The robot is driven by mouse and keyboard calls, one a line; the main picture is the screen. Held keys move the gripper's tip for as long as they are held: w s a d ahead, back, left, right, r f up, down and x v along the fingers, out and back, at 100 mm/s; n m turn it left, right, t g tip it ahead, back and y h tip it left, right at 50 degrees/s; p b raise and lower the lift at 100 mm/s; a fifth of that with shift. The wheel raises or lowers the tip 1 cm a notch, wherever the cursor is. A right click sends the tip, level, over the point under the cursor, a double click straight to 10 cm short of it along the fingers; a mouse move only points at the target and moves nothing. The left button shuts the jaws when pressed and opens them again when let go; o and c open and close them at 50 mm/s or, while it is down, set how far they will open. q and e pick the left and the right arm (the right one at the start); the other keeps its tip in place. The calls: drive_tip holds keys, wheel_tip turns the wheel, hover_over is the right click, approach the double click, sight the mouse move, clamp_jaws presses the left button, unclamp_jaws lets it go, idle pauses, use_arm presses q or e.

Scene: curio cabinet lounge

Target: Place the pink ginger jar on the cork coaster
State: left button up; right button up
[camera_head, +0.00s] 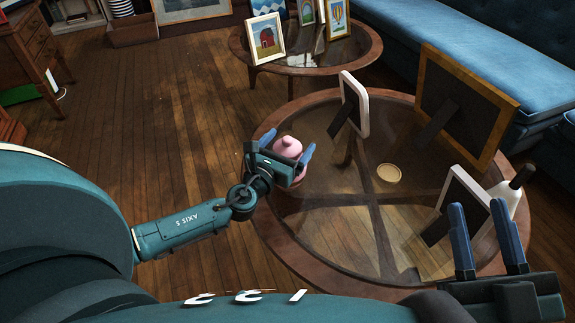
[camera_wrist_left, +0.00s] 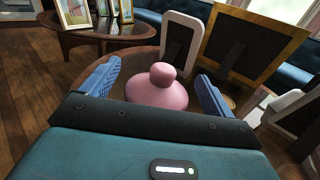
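The pink ginger jar (camera_head: 287,147) is at the left edge of the round glass table, its lower part hidden behind my left gripper. My left gripper (camera_head: 288,142) has its blue fingers spread on either side of the jar. In the left wrist view the jar (camera_wrist_left: 158,88) sits between the two fingers (camera_wrist_left: 160,80), with gaps visible on both sides. The cork coaster (camera_head: 389,173) lies flat and bare near the middle of the glass top, right of the jar. My right gripper (camera_head: 485,235) is at the lower right with its fingers apart and nothing between them.
On the same table stand a white frame (camera_head: 354,104), a large wooden frame (camera_head: 463,103), another white frame (camera_head: 461,204) and a pale bottle (camera_head: 512,189). The glass between jar and coaster is clear. A second round table (camera_head: 308,66) and a blue sofa (camera_head: 485,50) are behind.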

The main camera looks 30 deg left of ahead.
use_arm(q)
drive_tip(key=shift+r, duration=0.1)
clamp_jaws()
idle(0.7)
